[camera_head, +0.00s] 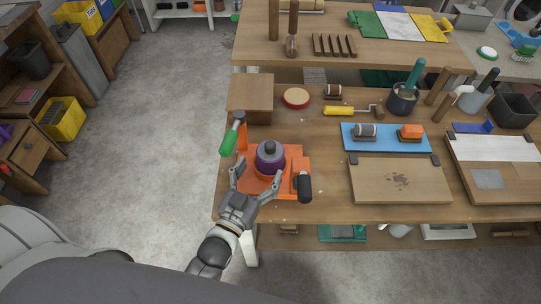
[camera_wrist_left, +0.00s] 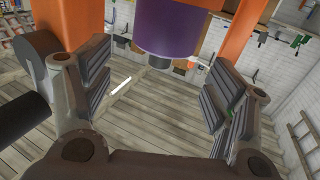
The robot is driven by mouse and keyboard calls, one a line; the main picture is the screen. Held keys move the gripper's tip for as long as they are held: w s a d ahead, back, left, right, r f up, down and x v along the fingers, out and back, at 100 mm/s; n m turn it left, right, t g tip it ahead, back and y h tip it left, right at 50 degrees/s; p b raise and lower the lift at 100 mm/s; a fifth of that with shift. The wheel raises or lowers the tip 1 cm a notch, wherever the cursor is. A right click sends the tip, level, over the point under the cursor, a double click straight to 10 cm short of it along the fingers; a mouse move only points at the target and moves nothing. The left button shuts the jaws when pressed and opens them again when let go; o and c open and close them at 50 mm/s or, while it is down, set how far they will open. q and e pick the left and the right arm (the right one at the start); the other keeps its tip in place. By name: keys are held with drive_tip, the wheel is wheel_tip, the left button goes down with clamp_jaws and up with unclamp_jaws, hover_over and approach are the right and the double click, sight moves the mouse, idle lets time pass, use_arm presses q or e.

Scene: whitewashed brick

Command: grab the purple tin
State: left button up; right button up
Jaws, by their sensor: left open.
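The purple tin (camera_head: 269,164) has a dark grey top with a knob and stands upright within an orange fixture (camera_head: 299,163) near the table's front left corner. My left gripper (camera_head: 258,176) is open at the near side of the tin, one finger to its left and one to its right. In the left wrist view the purple tin (camera_wrist_left: 170,27) shows at the top, between the two spread fingers (camera_wrist_left: 158,88). I cannot tell whether either finger touches it. My right gripper is not in view.
A green-handled tool (camera_head: 230,137) stands up left of the tin, and a black cylinder (camera_head: 304,188) sits on the right of the fixture. A wooden block (camera_head: 250,93) and a red round disc (camera_head: 296,97) lie behind. A wooden board (camera_head: 400,184) lies to the right.

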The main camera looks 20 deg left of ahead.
sight(268, 154)
use_arm(q)
drive_tip(key=shift+w, duration=0.7)
drive_tip(key=w+p, duration=0.2)
drive_tip(key=w, duration=0.2)
drive_tip(key=shift+w+d, duration=0.1)
drive_tip(key=shift+w, duration=0.15)
drive_tip(key=shift+w+f, duration=0.1)
drive_tip(key=shift+w, duration=0.3)
drive_tip(key=c, duration=0.9)
drive_tip(key=shift+c, duration=1.3)
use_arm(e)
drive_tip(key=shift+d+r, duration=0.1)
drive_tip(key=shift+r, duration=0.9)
